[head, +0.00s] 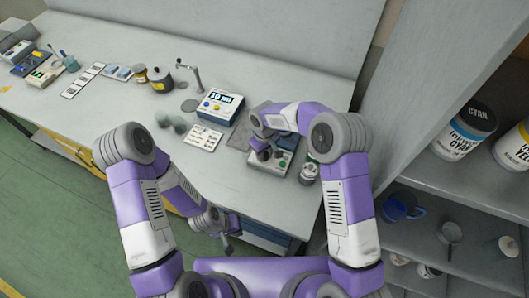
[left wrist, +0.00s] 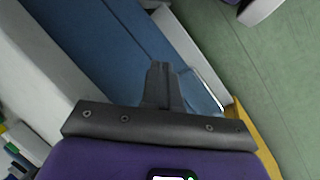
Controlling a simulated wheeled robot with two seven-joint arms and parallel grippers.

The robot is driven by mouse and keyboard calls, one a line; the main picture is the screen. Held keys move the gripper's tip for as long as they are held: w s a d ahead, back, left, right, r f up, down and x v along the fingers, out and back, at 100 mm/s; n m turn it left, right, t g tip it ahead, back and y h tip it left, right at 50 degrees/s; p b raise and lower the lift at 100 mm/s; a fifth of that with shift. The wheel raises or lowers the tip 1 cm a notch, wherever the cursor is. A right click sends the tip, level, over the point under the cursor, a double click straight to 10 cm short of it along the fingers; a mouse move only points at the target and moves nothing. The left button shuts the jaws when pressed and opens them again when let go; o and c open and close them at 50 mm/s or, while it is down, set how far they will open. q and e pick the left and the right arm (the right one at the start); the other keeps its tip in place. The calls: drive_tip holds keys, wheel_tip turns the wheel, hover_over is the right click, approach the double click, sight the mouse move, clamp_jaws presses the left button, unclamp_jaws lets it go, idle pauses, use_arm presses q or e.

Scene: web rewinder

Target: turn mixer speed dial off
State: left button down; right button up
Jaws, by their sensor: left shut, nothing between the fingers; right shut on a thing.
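A small grey box with a green button, which looks like the mixer (head: 283,164), sits on the bench near its right end. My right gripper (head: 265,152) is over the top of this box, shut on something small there. The gripper hides that part, so I cannot see the speed dial or its setting clearly; the held thing appears to be the dial. My left gripper (head: 230,241) is shut and empty, low by the bench's front edge. Its closed fingers also show in the left wrist view (left wrist: 161,85), apart from the blue drawer front.
A blue-and-white device with a display (head: 220,105) stands left of the mixer. A white panel with round marks (head: 204,138) lies in front of it. A small jar (head: 309,172) stands close to the mixer's right. A shelf with ink tubs (head: 465,128) stands at the right.

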drive_tip(key=shift+n, duration=0.6)
drive_tip(key=o, duration=1)
drive_tip(key=shift+o, duration=0.2)
drive_tip(key=shift+r, duration=0.15)
wheel_tip(320, 180, up, 7)
drive_tip(key=shift+r+p, duration=0.2)
drive_tip(key=shift+p, duration=0.15)
